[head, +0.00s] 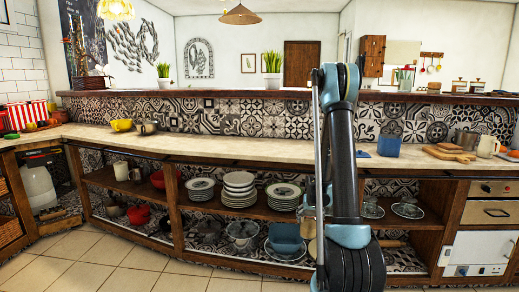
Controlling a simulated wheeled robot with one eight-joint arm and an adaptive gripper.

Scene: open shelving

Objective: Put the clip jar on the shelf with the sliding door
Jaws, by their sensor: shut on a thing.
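My arm stands upright right of the middle and folds down in front of the counter. My gripper (318,212) is at its low end, mostly hidden behind my own arm links. A pale glassy shape, which looks like the clip jar (307,203), shows beside the arm there, and my gripper is shut on it. Its lid and base cannot be made out. The low open shelving (225,210) runs under the counter behind it. I cannot tell which part has the sliding door.
Stacked plates (239,190), bowls (243,230) and a blue container (285,238) fill the middle shelves. Red pots (138,215) stand at the left. The countertop (240,145) is mostly clear in the middle. A blue box (388,146) and cutting boards (448,153) stand at the right.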

